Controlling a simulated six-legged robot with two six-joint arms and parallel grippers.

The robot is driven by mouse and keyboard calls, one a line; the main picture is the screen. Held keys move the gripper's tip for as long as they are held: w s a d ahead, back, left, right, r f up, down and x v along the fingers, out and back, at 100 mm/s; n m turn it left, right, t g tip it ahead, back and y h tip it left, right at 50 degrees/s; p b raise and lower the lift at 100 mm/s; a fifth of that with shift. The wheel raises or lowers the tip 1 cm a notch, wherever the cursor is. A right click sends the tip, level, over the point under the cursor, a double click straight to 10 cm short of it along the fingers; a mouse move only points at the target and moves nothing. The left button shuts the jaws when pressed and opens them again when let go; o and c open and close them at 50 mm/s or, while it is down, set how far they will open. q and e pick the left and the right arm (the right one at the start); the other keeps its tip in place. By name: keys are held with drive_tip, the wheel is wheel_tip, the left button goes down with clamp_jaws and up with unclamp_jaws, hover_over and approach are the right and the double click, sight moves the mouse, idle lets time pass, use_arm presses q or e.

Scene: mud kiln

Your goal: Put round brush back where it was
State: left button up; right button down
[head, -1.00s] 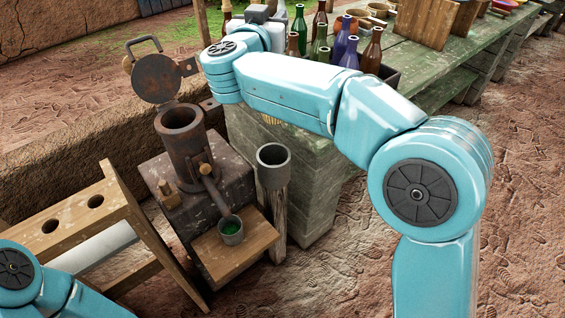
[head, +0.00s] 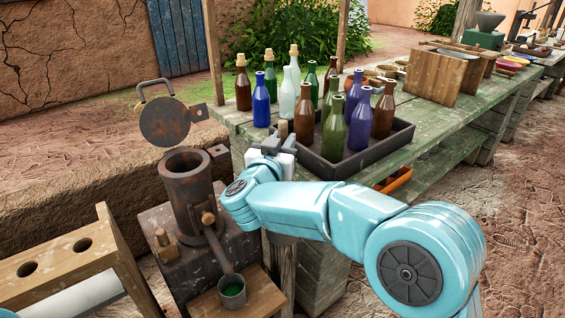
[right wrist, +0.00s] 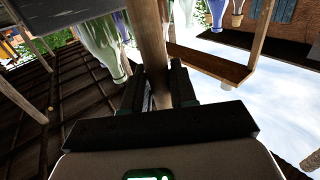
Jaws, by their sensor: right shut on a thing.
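My right gripper (head: 279,148) is shut on a wooden handle, the round brush (right wrist: 150,45). In the right wrist view the handle stands between the two dark fingers (right wrist: 160,88). In the head view only a short light end of the brush (head: 283,128) shows above the jaws, at the left end of the bottle tray. Its bristles are out of sight. My left gripper is out of the picture.
A dark tray (head: 330,172) of several bottles sits on the green bench (head: 425,150), right by my right gripper. A rusty pot (head: 187,185) with a raised round lid (head: 166,122) stands left. A small cup (head: 232,291) rests below it. A wooden rack (head: 50,262) is lower left.

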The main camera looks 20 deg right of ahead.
drive_tip(key=shift+f+b, duration=0.45)
drive_tip(key=shift+f, duration=1.5)
drive_tip(key=shift+f, duration=0.2)
drive_tip(key=c, duration=0.9)
unclamp_jaws()
